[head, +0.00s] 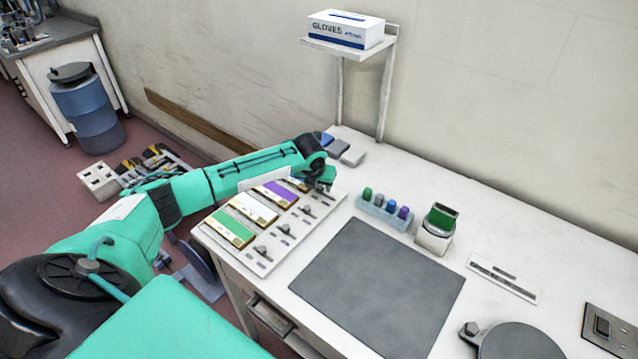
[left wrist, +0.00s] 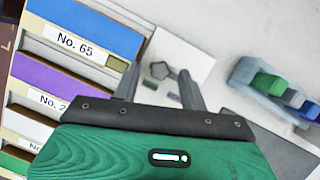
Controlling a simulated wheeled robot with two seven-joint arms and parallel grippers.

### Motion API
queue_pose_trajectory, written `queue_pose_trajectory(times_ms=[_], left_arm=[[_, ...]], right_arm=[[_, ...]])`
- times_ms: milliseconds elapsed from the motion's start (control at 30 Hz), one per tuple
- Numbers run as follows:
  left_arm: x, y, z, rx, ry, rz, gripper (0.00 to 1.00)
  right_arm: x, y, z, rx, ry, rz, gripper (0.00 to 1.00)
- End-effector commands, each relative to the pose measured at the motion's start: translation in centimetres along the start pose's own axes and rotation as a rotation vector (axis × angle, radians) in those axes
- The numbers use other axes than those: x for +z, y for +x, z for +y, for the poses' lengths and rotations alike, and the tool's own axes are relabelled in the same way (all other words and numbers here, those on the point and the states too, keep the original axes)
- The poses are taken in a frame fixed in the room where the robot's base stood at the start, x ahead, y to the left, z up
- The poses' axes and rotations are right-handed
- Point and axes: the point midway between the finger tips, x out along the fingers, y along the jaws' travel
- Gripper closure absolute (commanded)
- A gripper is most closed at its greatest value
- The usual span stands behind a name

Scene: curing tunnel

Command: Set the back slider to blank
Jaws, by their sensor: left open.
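A white panel (head: 318,215) on the table holds a row of labelled coloured blocks with a slider knob beside each. The back row has the blue block (left wrist: 85,25), marked No. 65. The back slider's dark grey knob (left wrist: 160,71) shows between and just beyond my left gripper's fingers in the left wrist view. In the head view my left gripper (head: 324,186) hides most of that row. The left gripper is open, its fingers apart on either side of the knob; I cannot tell whether they touch it. My right gripper is not in view.
A rack of coloured pegs (head: 384,211) stands right of the panel, with a green-topped device (head: 437,228) beyond it. Grey and blue blocks (head: 343,150) lie behind the panel. A dark mat (head: 378,285) lies flat in front. A glove box (head: 345,29) sits on a shelf above.

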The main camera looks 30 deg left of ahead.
Motion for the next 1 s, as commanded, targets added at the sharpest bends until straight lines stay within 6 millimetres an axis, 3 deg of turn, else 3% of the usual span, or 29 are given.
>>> queue_pose_trajectory(times_ms=[300,533,767,1000], left_arm=[[0.0,0.3,0.0,0.000,0.001,0.000,0.57],[0.0,0.3,0.0,0.000,0.000,0.000,1.00],[0.0,0.1,-0.2,0.000,0.000,0.000,1.00],[-0.5,-0.2,-2.1,-0.002,0.001,0.000,1.00]], right_arm=[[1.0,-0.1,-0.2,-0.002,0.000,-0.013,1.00],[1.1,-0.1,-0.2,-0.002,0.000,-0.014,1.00],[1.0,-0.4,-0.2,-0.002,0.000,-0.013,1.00],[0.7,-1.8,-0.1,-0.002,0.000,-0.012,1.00]])
